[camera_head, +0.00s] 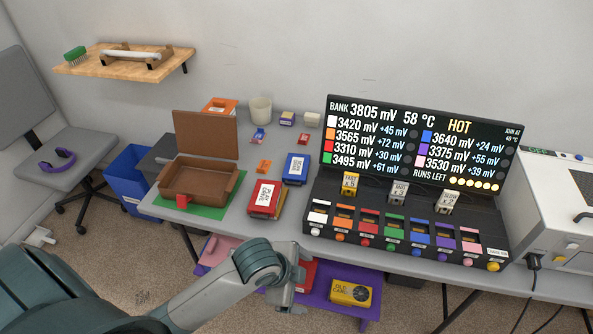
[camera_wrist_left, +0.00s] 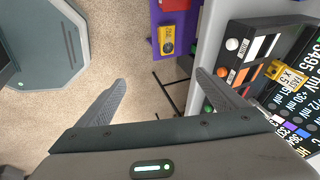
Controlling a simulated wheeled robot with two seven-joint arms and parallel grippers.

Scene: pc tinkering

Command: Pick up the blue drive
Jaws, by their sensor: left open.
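The blue drive (camera_head: 296,168), a small blue block with a white label, lies on the table just right of the red labelled drive (camera_head: 265,197). My left gripper (camera_head: 298,284) is in front of the table's near edge, below and apart from the blue drive. In the left wrist view its two fingers (camera_wrist_left: 160,95) are spread with nothing between them. The blue drive does not show in that view. My right gripper is not in view.
A brown open case (camera_head: 178,190) stands left of the drives on a green mat (camera_head: 195,212). A black display bank (camera_head: 340,185) with coloured slots stands to the right. A purple lower shelf (camera_head: 318,297) holds a yellow box (camera_head: 350,292). Small items lie behind.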

